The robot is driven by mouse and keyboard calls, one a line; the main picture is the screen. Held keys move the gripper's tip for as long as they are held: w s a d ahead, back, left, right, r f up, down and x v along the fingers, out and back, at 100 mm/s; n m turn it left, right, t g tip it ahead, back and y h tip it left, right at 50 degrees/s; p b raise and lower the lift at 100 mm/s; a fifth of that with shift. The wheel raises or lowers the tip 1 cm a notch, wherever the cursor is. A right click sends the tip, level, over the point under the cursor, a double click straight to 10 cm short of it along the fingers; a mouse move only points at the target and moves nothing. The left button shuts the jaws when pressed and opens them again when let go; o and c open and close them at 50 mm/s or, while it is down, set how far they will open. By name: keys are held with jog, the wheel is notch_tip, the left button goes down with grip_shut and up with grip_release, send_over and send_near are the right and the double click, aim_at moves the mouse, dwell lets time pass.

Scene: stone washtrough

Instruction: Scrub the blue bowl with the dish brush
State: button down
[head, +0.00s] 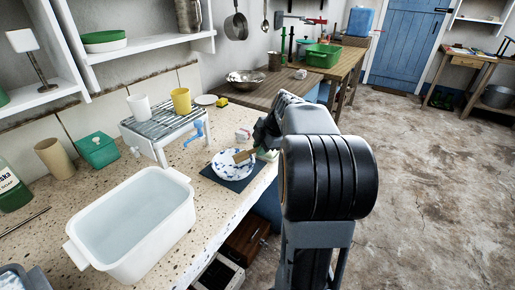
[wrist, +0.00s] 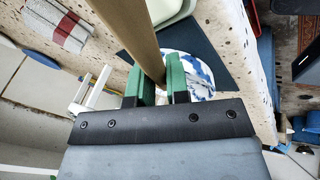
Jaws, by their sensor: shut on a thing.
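The blue bowl, white with blue patterning (head: 232,168), sits on a dark mat (head: 244,184) on the speckled counter. In the wrist view it shows partly behind my fingers (wrist: 207,72). My gripper (wrist: 161,82) is shut on a pale wooden handle (wrist: 138,32), apparently the dish brush's, between its green fingers. In the head view the handle (head: 243,156) shows above the bowl's right side. The brush's bristles are not clearly visible, so I cannot tell whether they touch the bowl. My arm hides part of the area to the right.
A white basin of water (head: 85,245) stands at the front left. A metal rack (head: 165,121) holds a white cup (head: 139,107) and a yellow cup (head: 181,101). A striped red, white and grey thing (wrist: 60,24) lies near the mat. The counter edge is close by.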

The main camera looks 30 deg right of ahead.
aim_at(249, 151)
jog(key=shift+w+a+f+b, duration=0.15)
jog(key=shift+a+b, duration=0.1)
jog(key=shift+a, duration=0.4)
jog(key=shift+w+a+b, duration=0.15)
jog(key=shift+a+b, duration=0.05)
jog(key=shift+a, duration=0.4)
jog(key=shift+w+a+f+b, duration=0.15)
jog(key=shift+a+b, duration=0.1)
jog(key=shift+a, duration=0.4)
jog(key=shift+s+d+r, duration=0.15)
jog(key=shift+s+d, duration=0.1)
jog(key=shift+d, duration=0.7)
jog(key=shift+s+d+r, duration=0.1)
jog(key=shift+s+d, duration=0.1)
jog(key=shift+d, duration=0.7)
